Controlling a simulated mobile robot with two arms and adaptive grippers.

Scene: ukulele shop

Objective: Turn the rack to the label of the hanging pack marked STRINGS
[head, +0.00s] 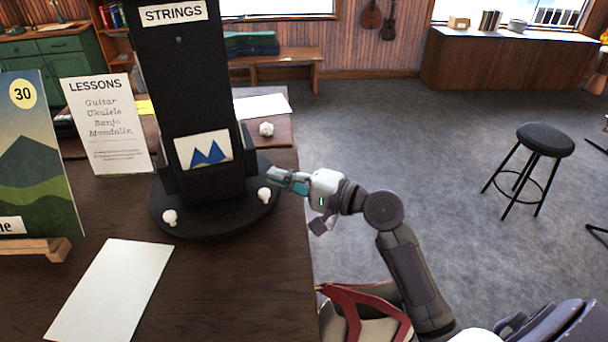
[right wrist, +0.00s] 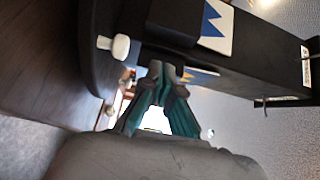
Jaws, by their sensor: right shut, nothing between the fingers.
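The black rack (head: 183,100) stands upright on a round black base (head: 215,225) on the table. A white label reading STRINGS (head: 173,13) is at the top of its front face, above a small bare peg (head: 179,40). A card with a blue peak shape (head: 203,150) is low on that face. White knobs stand on the base, one at the front (head: 169,217) and one at the right (head: 264,195). My right gripper (head: 275,177) is shut and empty at the base's right edge, close to the right knob; contact cannot be told. The right wrist view shows the fingers (right wrist: 158,78) beside the rack (right wrist: 265,70).
A LESSONS sheet (head: 108,125) and a picture board marked 30 (head: 40,150) stand left of the rack. A blank white sheet (head: 110,290) lies in front. A black stool (head: 545,140) stands on the open grey floor at right.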

